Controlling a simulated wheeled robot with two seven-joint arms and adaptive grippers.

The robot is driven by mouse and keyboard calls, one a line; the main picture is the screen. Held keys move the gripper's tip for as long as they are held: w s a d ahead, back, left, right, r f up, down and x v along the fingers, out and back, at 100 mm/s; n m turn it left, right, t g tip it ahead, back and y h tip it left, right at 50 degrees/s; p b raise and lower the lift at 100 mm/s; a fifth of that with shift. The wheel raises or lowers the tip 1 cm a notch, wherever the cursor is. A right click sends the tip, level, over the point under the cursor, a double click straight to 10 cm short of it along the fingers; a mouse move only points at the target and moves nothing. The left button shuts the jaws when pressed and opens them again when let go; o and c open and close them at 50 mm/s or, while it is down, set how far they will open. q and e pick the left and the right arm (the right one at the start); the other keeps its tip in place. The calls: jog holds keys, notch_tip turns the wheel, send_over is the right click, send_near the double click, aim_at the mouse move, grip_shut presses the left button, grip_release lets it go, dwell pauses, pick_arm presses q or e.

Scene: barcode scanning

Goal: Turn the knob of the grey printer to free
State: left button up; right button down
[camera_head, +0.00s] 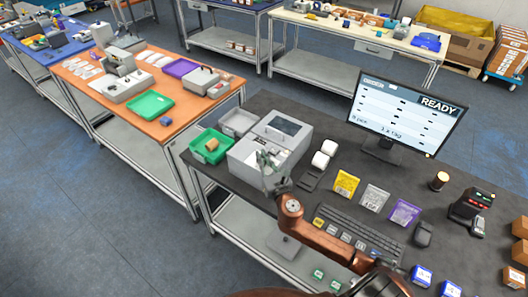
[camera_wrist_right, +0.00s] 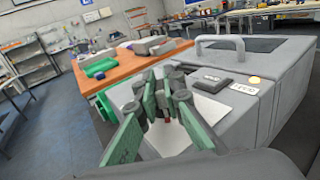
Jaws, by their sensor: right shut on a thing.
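The grey printer (camera_head: 245,158) stands on the dark table, left of the monitor; its grey body and top handle also show in the wrist view (camera_wrist_right: 268,92). A small red mark shows between the fingertips. The knob's pointer and the word it is set to cannot be read. My left gripper is in neither view.
A green tray (camera_head: 197,152) with a brown roll stands left of the printer. A keyboard (camera_head: 352,232), coloured packets and a monitor (camera_head: 408,108) reading READY are farther right. An orange table (camera_head: 150,125) stands behind left.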

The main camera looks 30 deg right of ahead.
jog(key=m+h+p, duration=0.1)
jog(key=h, duration=0.1)
jog(key=m+g+h+p, duration=0.1)
jog(key=m+h+p, duration=0.1)
jog(key=shift+a+r, duration=0.1)
jog(key=shift+r, duration=0.1)
jog(key=m+g+h+p, duration=0.2)
jog(key=h, duration=0.2)
jog(key=shift+m+g, duration=0.3)
jog(key=shift+m, duration=0.1)
jog(key=m+g+h+p, duration=0.1)
jog(key=m+g+h, duration=0.1)
jog(key=g, duration=0.1)
jog(key=shift+f+h, duration=0.15)
jog(key=shift+h, duration=0.25)
jog(key=shift+m+g+h, duration=1.2)
jog(key=shift+m+g, duration=0.5)
jog(key=shift+g, duration=0.3)
jog(key=c, duration=2.1)
grip_release()
jog(key=shift+o, duration=0.3)
